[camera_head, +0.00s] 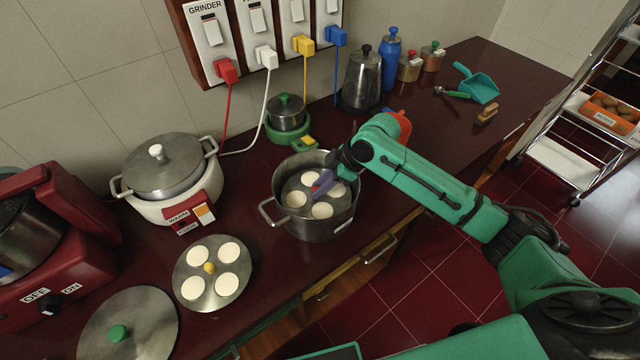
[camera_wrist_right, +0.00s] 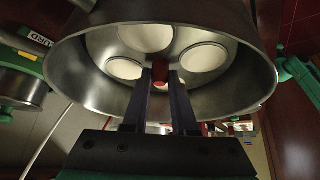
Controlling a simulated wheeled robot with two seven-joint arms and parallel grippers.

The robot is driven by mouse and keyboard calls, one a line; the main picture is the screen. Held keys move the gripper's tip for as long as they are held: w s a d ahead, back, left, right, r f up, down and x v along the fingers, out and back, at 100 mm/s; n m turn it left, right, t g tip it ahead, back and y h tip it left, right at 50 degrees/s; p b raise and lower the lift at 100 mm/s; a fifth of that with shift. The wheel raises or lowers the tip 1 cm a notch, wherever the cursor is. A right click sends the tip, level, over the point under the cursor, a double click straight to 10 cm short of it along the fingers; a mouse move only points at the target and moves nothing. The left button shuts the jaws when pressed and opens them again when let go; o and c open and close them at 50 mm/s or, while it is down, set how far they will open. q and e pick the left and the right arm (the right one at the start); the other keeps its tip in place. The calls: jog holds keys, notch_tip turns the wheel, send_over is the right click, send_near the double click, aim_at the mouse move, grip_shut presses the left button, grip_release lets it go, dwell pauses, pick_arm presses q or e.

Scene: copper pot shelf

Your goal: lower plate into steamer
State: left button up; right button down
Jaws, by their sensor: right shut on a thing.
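The steamer is a steel pot (camera_head: 340,224) with side handles in the middle of the counter. A steel plate (camera_head: 308,206) with several round white cakes is inside the pot, below its rim; it also shows in the right wrist view (camera_wrist_right: 158,62). My right gripper (camera_head: 322,188) reaches into the pot from above. It is shut on the plate's red centre knob (camera_wrist_right: 160,76). Whether the plate touches anything below is hidden. A second plate (camera_head: 213,292) with white cakes and a yellow knob lies on the counter at the left. My left gripper is not in view.
A steel lid with a green knob (camera_head: 128,325) lies at the front left. A white cooker (camera_head: 172,180) and a red grinder (camera_head: 50,240) stand left. A small green-based pot (camera_head: 287,118), steel jug (camera_head: 362,82) and blue bottle (camera_head: 390,62) stand behind. Cords hang from the wall sockets.

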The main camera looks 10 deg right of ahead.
jog(key=shift+f+b, duration=0.6)
jog(key=shift+f, duration=0.65)
jog(key=shift+f, duration=0.2)
jog(key=c, duration=0.6)
grip_release()
jog(key=b+v, duration=0.2)
jog(key=v, duration=1.2)
jog(key=shift+s+d+r, duration=0.1)
jog(key=shift+d+r, duration=0.05)
jog(key=shift+r, duration=0.1)
